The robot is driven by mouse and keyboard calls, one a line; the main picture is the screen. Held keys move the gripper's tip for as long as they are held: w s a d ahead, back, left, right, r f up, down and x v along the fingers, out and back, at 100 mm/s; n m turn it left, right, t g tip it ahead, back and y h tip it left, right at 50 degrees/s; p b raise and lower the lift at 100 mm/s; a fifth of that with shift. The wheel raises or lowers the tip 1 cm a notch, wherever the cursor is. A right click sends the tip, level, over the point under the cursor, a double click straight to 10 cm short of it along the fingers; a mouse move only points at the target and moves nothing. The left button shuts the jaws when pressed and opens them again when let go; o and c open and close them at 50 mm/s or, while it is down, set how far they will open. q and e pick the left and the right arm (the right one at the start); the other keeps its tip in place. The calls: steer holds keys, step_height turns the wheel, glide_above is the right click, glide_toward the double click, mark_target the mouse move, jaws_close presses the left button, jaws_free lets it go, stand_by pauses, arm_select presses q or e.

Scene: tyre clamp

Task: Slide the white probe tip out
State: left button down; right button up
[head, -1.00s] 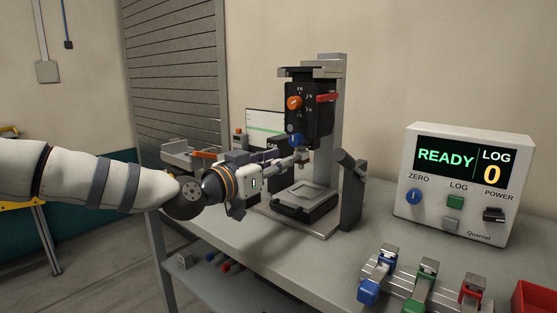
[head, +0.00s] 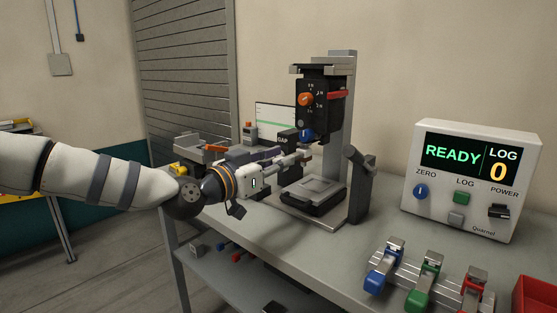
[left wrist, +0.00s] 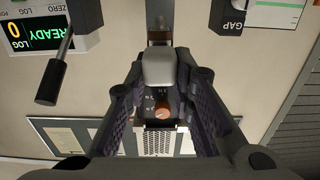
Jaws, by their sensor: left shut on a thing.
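The gauge stand has a black head (head: 321,108) with an orange dial (head: 306,99), a red lever (head: 337,94) and a blue knob (head: 306,136). My left gripper (head: 302,157) is below the head, above the stand's base plate (head: 318,188). In the left wrist view my left gripper (left wrist: 160,85) has a finger on each side of a pale, rounded block, which looks like the white probe tip (left wrist: 159,68). It is shut on it. In the head view the fingers mostly hide the tip; whether it still touches its seat cannot be told. My right gripper is not in view.
A display box (head: 470,180) reading READY and LOG 0 stands at the right. Blue, green and red clamps (head: 428,278) sit at the front right by a red bin (head: 535,297). A dark lever post (head: 358,185) stands just right of the base plate. A grey tray (head: 202,148) is behind my arm.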

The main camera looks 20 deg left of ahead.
arm_select(q)
steer(key=shift+s+a, duration=0.1)
steer(key=shift+p+v, duration=0.6)
steer(key=shift+v, duration=2.25)
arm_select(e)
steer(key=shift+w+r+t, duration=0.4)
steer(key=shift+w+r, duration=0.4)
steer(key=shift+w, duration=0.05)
